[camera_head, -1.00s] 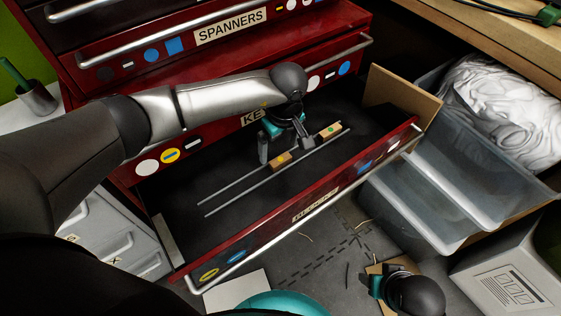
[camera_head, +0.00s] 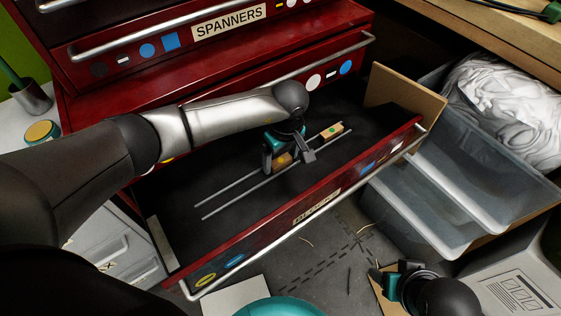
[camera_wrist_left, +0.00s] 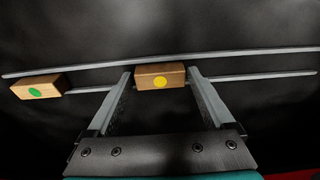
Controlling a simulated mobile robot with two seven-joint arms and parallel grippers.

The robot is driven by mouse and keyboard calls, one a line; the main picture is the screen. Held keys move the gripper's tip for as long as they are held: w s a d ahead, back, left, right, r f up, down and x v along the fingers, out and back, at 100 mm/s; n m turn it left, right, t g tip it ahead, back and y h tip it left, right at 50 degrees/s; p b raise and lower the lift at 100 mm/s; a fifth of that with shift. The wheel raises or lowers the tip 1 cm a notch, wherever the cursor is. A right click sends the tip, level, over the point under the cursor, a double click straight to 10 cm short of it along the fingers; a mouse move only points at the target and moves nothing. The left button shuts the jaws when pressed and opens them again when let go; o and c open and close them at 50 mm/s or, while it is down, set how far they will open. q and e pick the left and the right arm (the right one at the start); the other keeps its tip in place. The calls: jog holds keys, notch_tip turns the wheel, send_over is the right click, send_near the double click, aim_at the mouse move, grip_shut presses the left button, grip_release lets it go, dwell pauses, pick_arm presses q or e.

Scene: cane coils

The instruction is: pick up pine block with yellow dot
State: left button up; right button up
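The pine block with the yellow dot (camera_head: 282,160) sits by two thin parallel rails (camera_head: 245,182) in the open red drawer. It also shows in the left wrist view (camera_wrist_left: 160,76), between my fingertips. My left gripper (camera_head: 287,157) is open over it, one finger on each side, with slim gaps in the left wrist view (camera_wrist_left: 160,77). A second pine block with a green dot (camera_head: 332,131) lies farther right along the rails and at the left in the wrist view (camera_wrist_left: 38,87). My right gripper (camera_head: 391,268) looks open and empty, low outside the drawer.
The drawer's front panel and handle (camera_head: 310,217) run along the near side. A cardboard piece (camera_head: 403,91) stands at the drawer's right end. Clear plastic bins (camera_head: 450,200) are on the right. The dark drawer floor around the rails is mostly clear.

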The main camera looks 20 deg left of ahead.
pick_arm(q)
jog(key=c, duration=1)
jog(key=shift+o, duration=0.2)
jog(key=shift+r, duration=0.15)
jog(key=shift+r, duration=0.25)
jog(key=shift+r+p, duration=0.3)
notch_tip(320, 180, up, 8)
jog(key=p, duration=0.3)
jog(key=shift+f, duration=0.25)
notch_tip(320, 180, up, 10)
jog(key=p, duration=0.3)
send_over(281, 160)
jog(key=shift+s+r+p, duration=0.1)
jog(key=shift+r+p, duration=0.2)
jog(key=shift+r, duration=0.3)
pick_arm(e)
jog(key=s+d+f+g, duration=0.1)
jog(key=s+f, duration=0.1)
jog(key=f, duration=0.5)
jog(key=s+d+f+g, duration=0.1)
jog(key=s+f, duration=0.2)
jog(key=f, duration=0.4)
jog(key=shift+f, duration=0.15)
